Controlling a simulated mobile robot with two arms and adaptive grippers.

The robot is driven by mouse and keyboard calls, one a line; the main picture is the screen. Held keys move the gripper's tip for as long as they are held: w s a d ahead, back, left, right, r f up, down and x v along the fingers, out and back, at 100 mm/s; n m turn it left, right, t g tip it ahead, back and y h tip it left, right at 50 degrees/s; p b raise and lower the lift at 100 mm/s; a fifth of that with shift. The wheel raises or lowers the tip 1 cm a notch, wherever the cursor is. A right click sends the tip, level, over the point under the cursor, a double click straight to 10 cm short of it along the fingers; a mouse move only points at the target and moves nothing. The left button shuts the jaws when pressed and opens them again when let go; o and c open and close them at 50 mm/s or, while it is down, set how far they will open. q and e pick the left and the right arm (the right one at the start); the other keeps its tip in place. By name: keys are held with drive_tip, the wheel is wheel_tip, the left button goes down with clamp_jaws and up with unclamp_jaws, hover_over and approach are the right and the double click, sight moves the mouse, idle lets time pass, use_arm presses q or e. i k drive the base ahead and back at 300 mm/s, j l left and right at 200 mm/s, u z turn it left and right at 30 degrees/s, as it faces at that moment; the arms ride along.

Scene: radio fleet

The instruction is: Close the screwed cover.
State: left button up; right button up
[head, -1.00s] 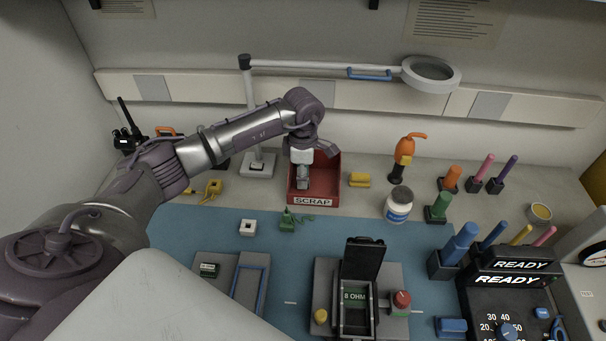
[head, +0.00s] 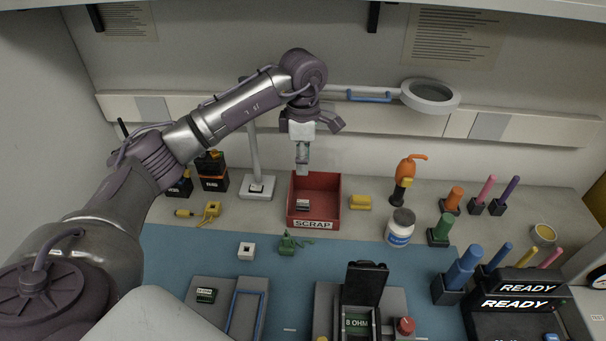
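The black cover (head: 365,283) stands raised and open at the back of a grey fixture (head: 393,299) at the bottom of the head view. My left gripper (head: 302,172) is in the air above the red SCRAP bin (head: 329,207), well behind the cover. Its fingers show edge-on, so I cannot tell whether they are apart. A small dark part with a pale label (head: 303,204) lies in the bin. My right gripper is not in view.
A red knob (head: 405,326) is right of the cover. A white jar (head: 400,229), coloured pegs and READY units (head: 527,289) stand right.

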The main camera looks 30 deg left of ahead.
sight(365, 283)
drive_tip(key=k, duration=2)
